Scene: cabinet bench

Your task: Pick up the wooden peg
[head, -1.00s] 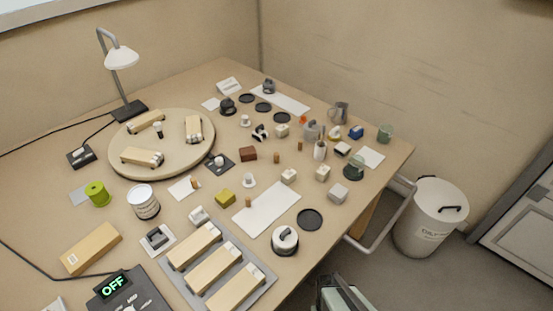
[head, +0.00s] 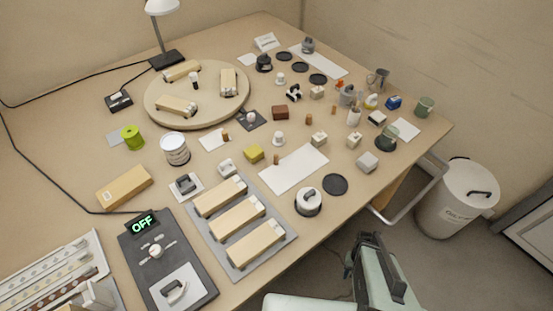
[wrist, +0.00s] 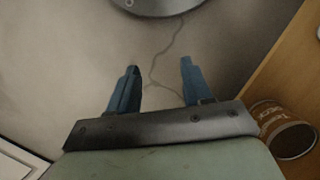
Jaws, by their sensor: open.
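Several small brown upright pegs stand on the bench in the head view. One peg (head: 309,120) is near the middle, another (head: 276,159) is at the white sheet, a thin one (head: 334,110) is farther right, and one (head: 225,136) is by a small white card. I cannot tell which is the wooden peg meant. My gripper (wrist: 158,78) is open and empty in the wrist view, its two blue-grey fingers apart over the floor. In the head view my arm is low at the bottom right, off the bench's front edge, far from the pegs.
A round wooden board (head: 197,116) and a grey tray (head: 218,243) with wooden blocks lie on the bench (head: 70,165). Small blocks, knobs and dark discs crowd the middle and back. A rail (head: 405,215) juts from the front edge, beside a white bin (head: 455,200).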

